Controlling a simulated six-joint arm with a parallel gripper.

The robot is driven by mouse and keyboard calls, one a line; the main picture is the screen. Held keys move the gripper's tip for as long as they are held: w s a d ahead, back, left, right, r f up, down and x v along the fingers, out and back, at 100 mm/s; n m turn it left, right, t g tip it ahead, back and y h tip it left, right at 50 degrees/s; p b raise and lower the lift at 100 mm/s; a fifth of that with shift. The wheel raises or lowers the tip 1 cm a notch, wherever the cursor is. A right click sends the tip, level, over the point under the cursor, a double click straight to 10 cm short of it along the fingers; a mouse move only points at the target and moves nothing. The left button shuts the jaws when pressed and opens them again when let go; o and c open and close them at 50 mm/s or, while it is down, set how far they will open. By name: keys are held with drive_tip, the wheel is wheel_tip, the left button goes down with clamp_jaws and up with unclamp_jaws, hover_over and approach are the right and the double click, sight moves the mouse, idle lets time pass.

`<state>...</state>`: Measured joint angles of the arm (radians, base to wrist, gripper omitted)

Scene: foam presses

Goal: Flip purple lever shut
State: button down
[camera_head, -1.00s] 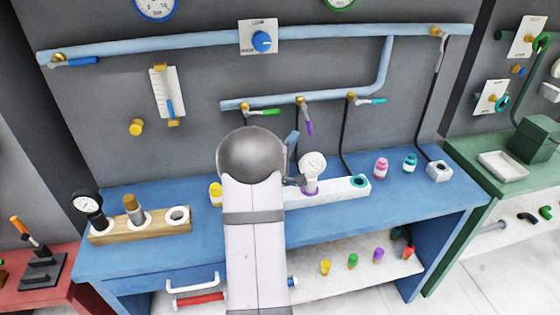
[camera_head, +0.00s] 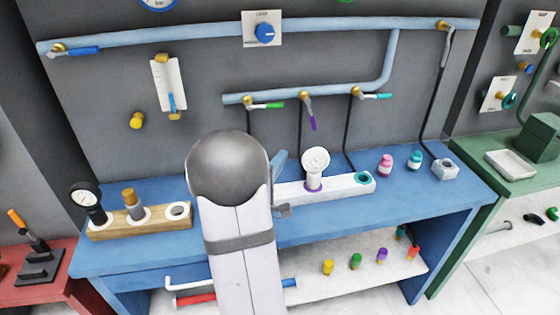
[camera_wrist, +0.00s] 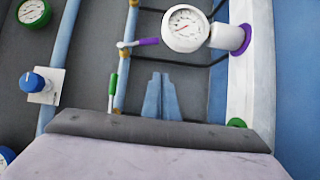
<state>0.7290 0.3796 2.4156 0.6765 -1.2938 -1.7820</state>
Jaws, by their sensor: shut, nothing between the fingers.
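The purple lever (camera_head: 312,122) hangs down, slightly slanted, from the middle brass valve on the lower blue pipe, across the pipe's line. In the wrist view the purple lever (camera_wrist: 146,42) sticks out to the right of the pipe, its grip end close to the gauge in the picture. My gripper (camera_head: 281,158) is below and left of the lever in the head view, partly behind my arm. In the wrist view my gripper's blue-grey fingers (camera_wrist: 161,82) are together and empty, apart from the lever.
A white gauge (camera_head: 316,160) stands on a white block (camera_head: 340,187) right of my gripper. A green lever (camera_head: 268,105) and a teal lever (camera_head: 375,96) flank the purple one along the pipe. Black hoses hang behind. The blue bench (camera_head: 400,205) has free room in front.

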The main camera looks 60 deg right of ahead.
drive_tip(key=w+f+b, duration=0.1)
drive_tip(key=w+f, duration=0.2)
drive_tip(key=w+a+f+n+t+b, duration=0.1)
drive_tip(key=w+f, duration=0.2)
drive_tip(key=w+a+f+t+y+b, duration=0.1)
drive_tip(key=w+f+b, duration=0.1)
drive_tip(key=f, duration=0.1)
drive_tip(key=shift+w+a+f+n, duration=0.2)
drive_tip(key=shift+w+f+n, duration=0.1)
drive_tip(key=shift+w+f, duration=0.1)
drive_tip(key=shift+w+d+m+g+h+b, duration=0.3)
drive_tip(key=shift+w+d+m+g+h, duration=0.15)
drive_tip(key=shift+w, duration=0.3)
drive_tip(key=s+d+r+m+g+h, duration=0.2)
drive_tip(key=s+d+r+m+g, duration=0.1)
drive_tip(key=r+g, duration=0.5)
drive_tip(key=shift+s+r+h, duration=0.25)
drive_tip(key=shift+s+h, duration=0.1)
drive_tip(key=shift+s, duration=0.05)
drive_tip(key=shift+d, duration=0.1)
